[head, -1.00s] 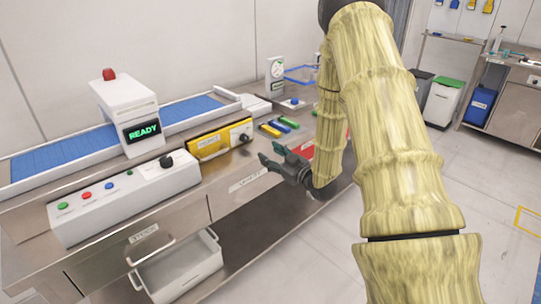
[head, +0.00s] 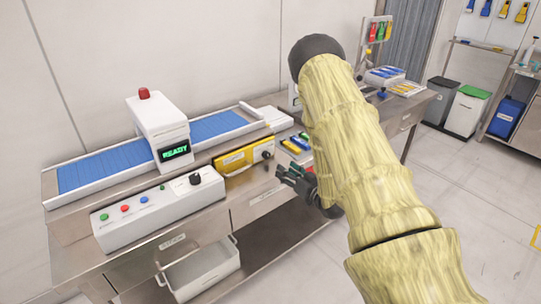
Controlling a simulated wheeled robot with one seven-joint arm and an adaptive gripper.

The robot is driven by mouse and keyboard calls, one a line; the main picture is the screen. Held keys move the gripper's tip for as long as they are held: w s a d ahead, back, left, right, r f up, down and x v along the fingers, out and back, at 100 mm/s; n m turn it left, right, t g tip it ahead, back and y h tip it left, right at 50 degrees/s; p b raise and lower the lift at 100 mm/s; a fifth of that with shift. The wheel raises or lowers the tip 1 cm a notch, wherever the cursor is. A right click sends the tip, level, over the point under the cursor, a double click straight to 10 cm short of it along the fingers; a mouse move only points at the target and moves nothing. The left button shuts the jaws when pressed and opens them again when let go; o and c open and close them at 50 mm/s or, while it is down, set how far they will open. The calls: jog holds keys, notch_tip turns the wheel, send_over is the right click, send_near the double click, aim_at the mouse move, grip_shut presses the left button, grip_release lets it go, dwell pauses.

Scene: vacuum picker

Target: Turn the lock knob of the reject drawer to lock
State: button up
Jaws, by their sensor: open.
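The yellow-fronted drawer (head: 235,163), which looks like the reject drawer, is set at the bench front right of the control box and looks shut. Its black lock knob (head: 266,155) is at the right end of its front. The knob's pointer direction is too small to tell. My gripper (head: 281,173) is open and empty, a little right of and below the knob in the picture. Its dark fingers point left, and I see no contact with the knob. My pale yellow arm covers the bench to the right.
A white control box (head: 150,212) with coloured buttons and its own black knob (head: 195,179) stands left of the drawer. The blue conveyor (head: 105,168) runs behind, under a scanner reading READY (head: 158,130). Floor at right is clear.

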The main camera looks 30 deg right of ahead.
aim_at(268, 156)
jog(key=w+p, duration=0.1)
jog(key=w, duration=0.2)
jog(key=w+p, duration=0.1)
jog(key=w, duration=0.3)
jog(key=w+p, duration=0.1)
jog(key=w, duration=0.2)
jog(key=shift+w+a, duration=0.25)
jog(key=shift+a, duration=0.15)
jog(key=c, duration=1)
